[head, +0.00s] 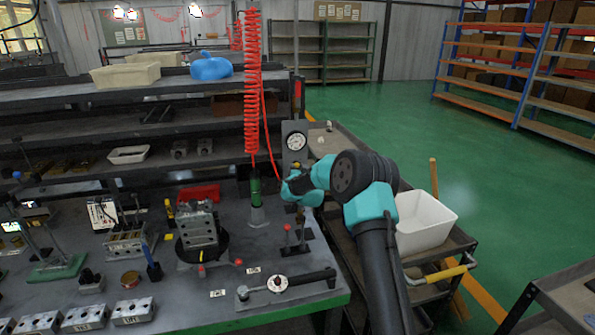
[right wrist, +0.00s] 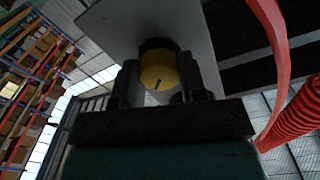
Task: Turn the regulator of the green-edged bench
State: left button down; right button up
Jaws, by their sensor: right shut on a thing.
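The green-edged bench (head: 235,325) fills the left and middle of the head view. At its right end stands a grey panel with a round white gauge (head: 295,141). The regulator is a yellow knob with a dark mark (right wrist: 158,72), set on the grey panel (right wrist: 112,25). My right gripper (head: 296,177) is at this panel, just below the gauge. In the right wrist view my right gripper (right wrist: 160,85) has one finger on each side of the knob and is shut on it. In the head view the gripper mostly hides the knob. My left gripper is not in view.
A coiled red hose (head: 252,85) hangs just left of the right gripper; it also shows close by in the wrist view (right wrist: 300,105). A torque wrench (head: 290,283) and valve blocks (head: 198,226) lie on the bench. A cart with a white bin (head: 425,222) stands right.

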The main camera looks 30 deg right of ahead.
jog(key=shift+m, duration=0.3)
jog(key=shift+c, duration=0.2)
jog(key=m, duration=0.8)
dwell(0.4)
jog(key=o, duration=0.9)
jog(key=shift+s, duration=0.1)
